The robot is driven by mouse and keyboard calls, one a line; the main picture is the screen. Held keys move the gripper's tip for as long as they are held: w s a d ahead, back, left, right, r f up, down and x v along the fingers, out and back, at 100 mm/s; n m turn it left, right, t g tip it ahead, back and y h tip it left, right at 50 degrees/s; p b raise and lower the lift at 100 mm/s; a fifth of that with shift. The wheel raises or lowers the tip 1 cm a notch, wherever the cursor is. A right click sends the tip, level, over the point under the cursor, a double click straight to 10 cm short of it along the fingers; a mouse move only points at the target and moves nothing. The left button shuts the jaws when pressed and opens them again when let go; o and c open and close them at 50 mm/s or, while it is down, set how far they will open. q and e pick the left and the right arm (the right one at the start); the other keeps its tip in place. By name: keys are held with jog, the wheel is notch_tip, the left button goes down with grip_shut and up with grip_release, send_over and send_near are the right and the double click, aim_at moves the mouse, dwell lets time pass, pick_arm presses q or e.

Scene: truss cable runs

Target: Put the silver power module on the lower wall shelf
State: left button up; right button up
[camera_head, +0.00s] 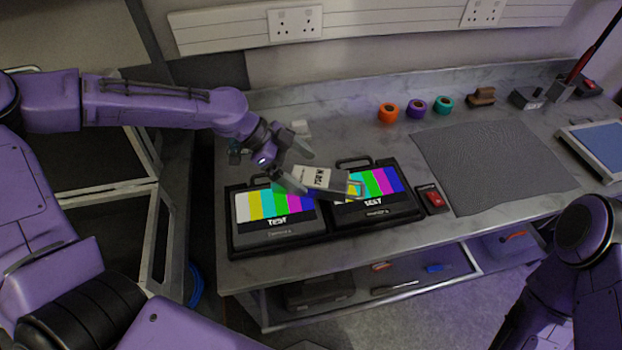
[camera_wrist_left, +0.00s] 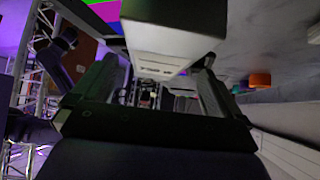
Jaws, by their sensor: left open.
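The silver power module (camera_head: 325,179) is a pale box with dark lettering and a handle at its right end. It is over the two test monitors; I cannot tell whether it touches them. My left gripper (camera_head: 298,167) is open at the module's left end. In the left wrist view the module (camera_wrist_left: 172,45) fills the space in front of the open fingers (camera_wrist_left: 155,85); contact is unclear. My right arm is at the lower right, with its gripper out of frame. I see no wall shelf in these frames.
Two monitors with colour bars (camera_head: 275,240) stand on the grey bench (camera_head: 330,140). A red-switched box (camera_head: 432,198), a grey mat (camera_head: 492,165) and orange, purple and teal rolls (camera_head: 388,112) are to the right. Socket trunking (camera_head: 370,24) runs along the wall. A shelf with tools is underneath.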

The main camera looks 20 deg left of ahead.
aim_at(312, 176)
pick_arm(q)
jog(key=x, duration=0.4)
jog(key=shift+s+d+r, duration=0.1)
jog(key=c, duration=1.7)
